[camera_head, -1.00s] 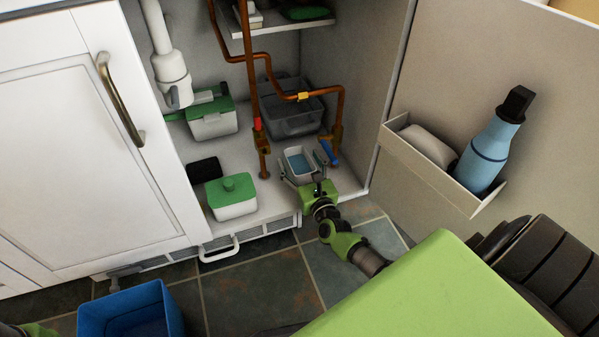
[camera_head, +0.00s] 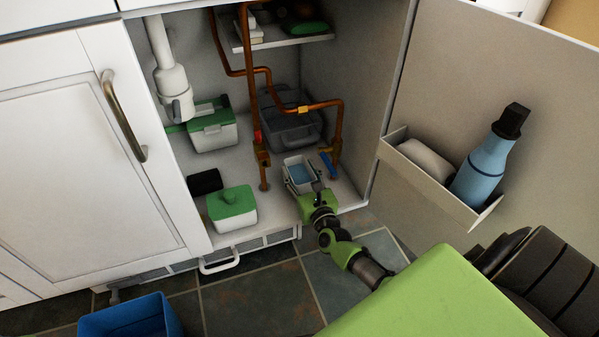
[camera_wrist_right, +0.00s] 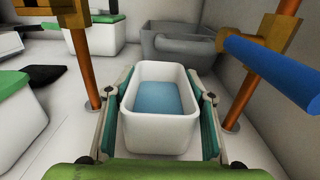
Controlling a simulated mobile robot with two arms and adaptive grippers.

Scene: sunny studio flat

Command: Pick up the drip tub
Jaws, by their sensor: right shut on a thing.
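The drip tub (camera_head: 299,172) is a small white open tub with blue water in it. It stands upright at the front right of the open cupboard's floor, between the copper pipes. My right gripper (camera_head: 301,178) reaches in from the front and is shut on the tub, one finger along each side. In the right wrist view the tub (camera_wrist_right: 160,133) sits between the teal finger pads of my gripper (camera_wrist_right: 161,112). I cannot tell whether its base touches the floor. My left gripper is not in view.
Copper pipes (camera_head: 254,100) rise just left and right of the tub; a blue valve handle (camera_head: 327,164) is close on the right. A grey crate (camera_head: 290,130) stands behind. A green-lidded box (camera_head: 232,210) is to the left. The open door with its rack (camera_head: 440,185) is at right.

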